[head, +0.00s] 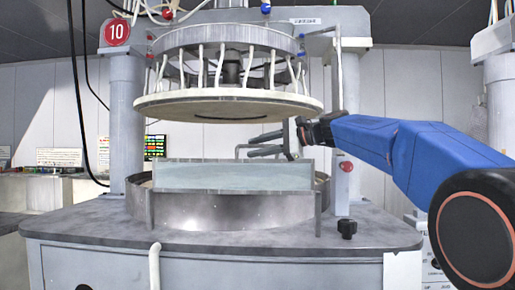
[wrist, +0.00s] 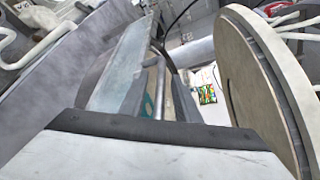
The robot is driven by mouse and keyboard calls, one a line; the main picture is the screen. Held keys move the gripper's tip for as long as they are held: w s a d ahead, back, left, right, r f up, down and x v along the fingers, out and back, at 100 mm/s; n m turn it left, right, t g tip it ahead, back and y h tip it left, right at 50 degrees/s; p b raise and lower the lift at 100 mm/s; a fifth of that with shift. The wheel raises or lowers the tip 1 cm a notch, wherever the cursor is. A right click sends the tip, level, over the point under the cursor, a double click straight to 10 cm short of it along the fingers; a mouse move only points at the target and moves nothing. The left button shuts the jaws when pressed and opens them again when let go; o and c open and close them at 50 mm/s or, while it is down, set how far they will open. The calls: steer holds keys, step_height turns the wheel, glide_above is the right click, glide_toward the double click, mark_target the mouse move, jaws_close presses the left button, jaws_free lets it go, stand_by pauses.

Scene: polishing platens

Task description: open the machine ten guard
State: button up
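Machine ten carries a red "10" sign (head: 117,32) on its left post. Its guard (head: 232,176) is a pale, see-through upright panel at the front of the metal basin, below the raised round head. The glassy panel (wrist: 122,65) also shows in the wrist view, with a thin metal rod (wrist: 160,90) beside it. My gripper (head: 264,146) is just above the guard's top edge, right of its middle, fingers pointing left and apart. A thin grey bar (head: 238,149) shows by the fingertips; whether it passes between or behind them I cannot tell. A dark-edged slab hides the lower wrist view.
The round upper plate (head: 228,104) hangs close above my gripper, its disc (wrist: 235,70) at right in the wrist view. A right post (head: 342,110) stands beside my wrist. A black knob (head: 347,228) sits on the deck. The front deck (head: 240,240) is mostly clear.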

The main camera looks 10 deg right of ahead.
jaws_close()
steer(key=shift+s, duration=0.1)
steer(key=s+a+f+n+t+y, duration=0.3)
steer(key=s+a+f+n, duration=0.1)
steer(key=s+f+n, duration=0.7)
steer(key=shift+s+f+y, duration=0.3)
steer(key=shift+s+f, duration=0.05)
steer(key=shift+s, duration=1.15)
